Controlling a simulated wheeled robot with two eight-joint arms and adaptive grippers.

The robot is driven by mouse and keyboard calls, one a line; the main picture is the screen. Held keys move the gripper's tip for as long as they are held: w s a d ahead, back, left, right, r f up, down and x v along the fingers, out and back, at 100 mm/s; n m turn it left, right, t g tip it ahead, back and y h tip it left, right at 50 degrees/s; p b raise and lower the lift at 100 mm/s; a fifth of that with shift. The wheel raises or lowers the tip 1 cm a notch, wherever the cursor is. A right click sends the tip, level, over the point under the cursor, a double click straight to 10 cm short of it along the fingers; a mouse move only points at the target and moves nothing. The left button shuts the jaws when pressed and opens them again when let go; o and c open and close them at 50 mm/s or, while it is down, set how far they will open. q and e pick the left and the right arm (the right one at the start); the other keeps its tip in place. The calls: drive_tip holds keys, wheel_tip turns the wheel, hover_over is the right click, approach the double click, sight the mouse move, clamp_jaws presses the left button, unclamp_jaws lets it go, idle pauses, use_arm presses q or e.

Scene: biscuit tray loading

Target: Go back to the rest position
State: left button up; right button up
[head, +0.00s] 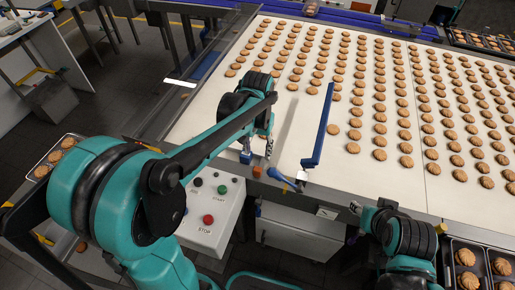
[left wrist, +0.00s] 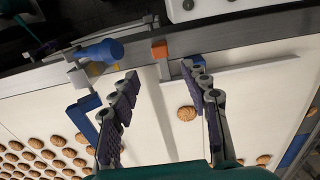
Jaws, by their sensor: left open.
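My left gripper (head: 257,150) is over the near left edge of the white conveyor belt (head: 213,105) in the head view. In the left wrist view the left gripper (left wrist: 163,95) is open, with its two dark padded fingers apart and nothing held. A lone biscuit (left wrist: 187,113) lies on the belt beyond the fingers, close to the right finger in the picture. My right gripper (head: 372,215) is low at the near edge of the belt in the head view. Its fingertips are too small and dark to tell whether they are open.
Rows of biscuits (head: 380,127) cover the middle and right of the belt. A blue bar (head: 321,126) stands over the belt, right of my left gripper. A control box (head: 212,205) with buttons is below the near edge. Trays with biscuits stand left (head: 44,163) and lower right (head: 483,246).

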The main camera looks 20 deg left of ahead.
use_arm(q)
drive_tip(key=shift+s, duration=0.1)
drive_tip(key=s+a+f+t+b, duration=0.1)
drive_tip(key=s+t+b, duration=0.2)
drive_tip(key=s, duration=0.3)
drive_tip(key=s+a+f+t+b, duration=0.1)
drive_tip(key=s+f+t+b, duration=0.1)
drive_tip(key=s, duration=0.5)
drive_tip(key=shift+a+t+b, duration=0.3)
drive_tip(key=shift+t+b, duration=0.5)
drive_tip(key=shift+t, duration=0.3)
